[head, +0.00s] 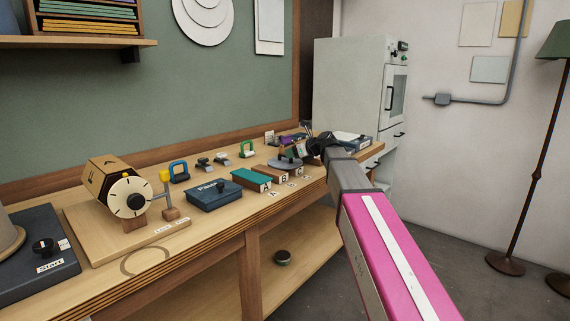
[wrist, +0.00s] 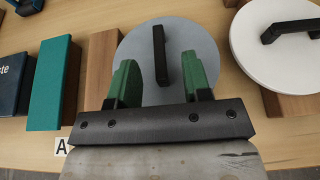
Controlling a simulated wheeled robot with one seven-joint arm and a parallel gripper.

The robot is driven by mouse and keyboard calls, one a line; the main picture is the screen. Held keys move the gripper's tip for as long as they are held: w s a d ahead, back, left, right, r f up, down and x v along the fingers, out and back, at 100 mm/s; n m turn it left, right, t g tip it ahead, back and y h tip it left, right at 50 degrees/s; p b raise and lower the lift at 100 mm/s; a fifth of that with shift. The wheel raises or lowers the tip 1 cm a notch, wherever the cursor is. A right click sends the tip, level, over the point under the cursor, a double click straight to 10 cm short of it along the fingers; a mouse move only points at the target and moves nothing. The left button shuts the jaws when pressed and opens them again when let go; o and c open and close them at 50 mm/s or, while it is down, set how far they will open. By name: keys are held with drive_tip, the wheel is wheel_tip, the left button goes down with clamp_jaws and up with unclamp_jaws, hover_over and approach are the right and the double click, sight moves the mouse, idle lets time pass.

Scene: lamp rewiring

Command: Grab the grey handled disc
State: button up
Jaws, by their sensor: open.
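The black handle shows between the fingers in the wrist view, with a gap on each side. I cannot tell how far the fingertips are above the disc. In the head view my gripper (head: 304,149) is small and partly hidden.
A white disc (wrist: 252,52) with a black handle stands close on the right. A teal block (wrist: 52,85) and a brown block (wrist: 99,70) are on the left. A dark blue box (head: 214,196) and a clock-faced drum (head: 130,197) stand farther left along the bench.

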sight(285, 159)
drive_tip(key=x, duration=0.4)
drive_tip(key=shift+a+f, duration=0.15)
drive_tip(key=shift+f, duration=0.2)
drive_tip(key=shift+s, duration=0.1)
clamp_jaws()
drive_tip(key=shift+r, duration=0.1)
